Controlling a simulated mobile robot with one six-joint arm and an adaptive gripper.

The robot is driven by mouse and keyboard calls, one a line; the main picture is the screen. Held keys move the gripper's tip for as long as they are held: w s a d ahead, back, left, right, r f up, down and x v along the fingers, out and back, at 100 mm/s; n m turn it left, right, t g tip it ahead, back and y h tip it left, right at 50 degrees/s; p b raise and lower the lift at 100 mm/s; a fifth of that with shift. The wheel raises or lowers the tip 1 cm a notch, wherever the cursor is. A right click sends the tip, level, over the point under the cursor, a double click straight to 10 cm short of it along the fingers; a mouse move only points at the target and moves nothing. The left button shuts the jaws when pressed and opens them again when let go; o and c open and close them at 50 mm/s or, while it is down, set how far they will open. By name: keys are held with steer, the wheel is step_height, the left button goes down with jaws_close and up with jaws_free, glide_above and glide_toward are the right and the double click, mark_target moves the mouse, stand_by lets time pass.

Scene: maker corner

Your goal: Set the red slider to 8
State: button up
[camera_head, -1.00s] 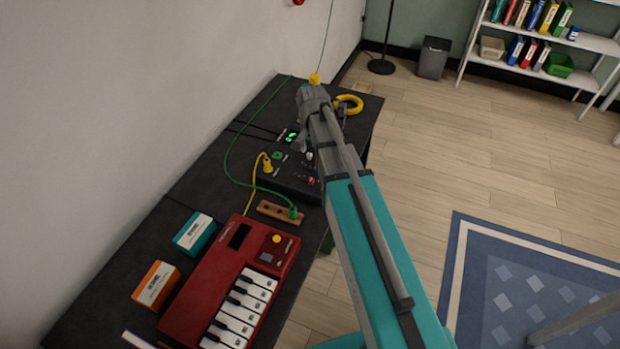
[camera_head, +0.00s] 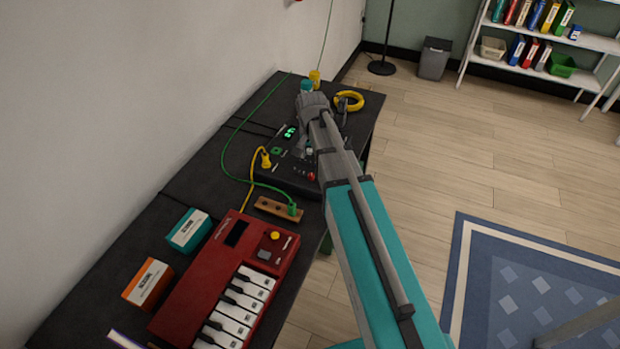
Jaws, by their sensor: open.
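A black control panel (camera_head: 270,170) lies on the dark table, with a green lit display (camera_head: 290,132) whose digits are too small to read. A red knob (camera_head: 311,176), probably the red slider's, shows at the panel's right side, close to my arm; its scale cannot be read. A pale knob (camera_head: 309,151) stands behind it. My arm hides the panel's right part, and the fingertips are hard to make out.
A red keyboard (camera_head: 205,285), a teal box (camera_head: 189,231) and an orange box (camera_head: 148,284) lie nearer on the table. Green (camera_head: 224,150) and yellow (camera_head: 251,190) cables run by the panel.

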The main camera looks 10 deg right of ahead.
mark_target(311, 174)
steer(key=shift+f+b, duration=3.95)
steer(key=shift+f, duration=0.3)
jaws_close()
